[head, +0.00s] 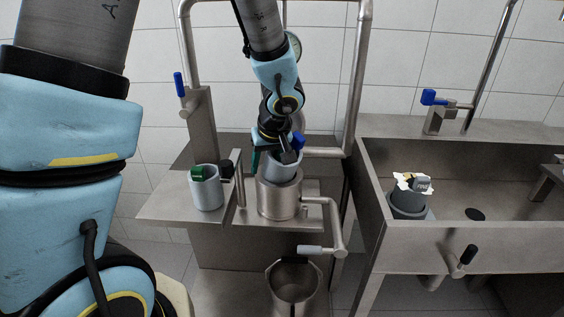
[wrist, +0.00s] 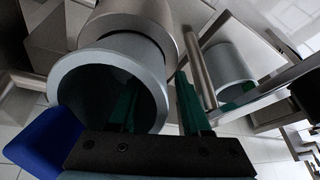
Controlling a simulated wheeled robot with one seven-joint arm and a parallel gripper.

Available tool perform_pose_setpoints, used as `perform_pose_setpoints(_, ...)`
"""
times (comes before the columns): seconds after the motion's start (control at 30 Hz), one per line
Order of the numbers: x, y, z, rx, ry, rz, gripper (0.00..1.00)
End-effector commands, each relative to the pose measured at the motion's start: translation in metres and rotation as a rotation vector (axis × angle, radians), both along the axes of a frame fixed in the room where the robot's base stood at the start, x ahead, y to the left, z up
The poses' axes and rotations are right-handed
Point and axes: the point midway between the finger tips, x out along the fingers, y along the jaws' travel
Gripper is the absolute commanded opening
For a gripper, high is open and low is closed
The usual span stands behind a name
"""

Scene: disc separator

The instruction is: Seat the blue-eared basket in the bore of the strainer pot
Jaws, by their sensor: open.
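The strainer pot (head: 280,201) is a metal cylinder on the steel stand. The grey blue-eared basket (head: 284,172) stands at its mouth, its upper part above the pot's rim. Its depth in the bore cannot be told. Its blue ear (head: 298,141) is at the upper right in the head view; the ear (wrist: 42,139) is at lower left in the wrist view. My gripper (wrist: 158,104) is open at the basket's rim (wrist: 66,82), one teal finger over the basket's opening and the other outside its wall. The pot (wrist: 148,20) shows beyond the basket.
A green-eared basket (head: 206,191) stands on the stand's plate, left of the pot. A grey-eared basket (head: 408,205) sits in the sink (head: 461,236) at right. Pipes and a handled side pipe (head: 334,222) flank the pot. A metal bucket (head: 293,289) is below.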

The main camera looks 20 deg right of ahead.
Motion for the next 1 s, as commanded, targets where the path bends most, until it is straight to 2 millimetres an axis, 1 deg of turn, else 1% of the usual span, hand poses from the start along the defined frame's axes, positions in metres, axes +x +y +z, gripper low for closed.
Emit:
perform_pose_setpoints(0.23,0.0006,-0.0002,-0.0012,-0.001,0.000,0.001,0.47)
perform_pose_setpoints(0.6,0.0005,-0.0002,-0.0009,-0.001,0.000,0.001,0.05)
perform_pose_setpoints(0.67,0.0005,-0.0001,-0.0009,0.000,0.000,0.001,0.00)
perform_pose_setpoints(1.0,0.0005,0.0001,-0.0007,-0.001,0.000,0.002,0.00)
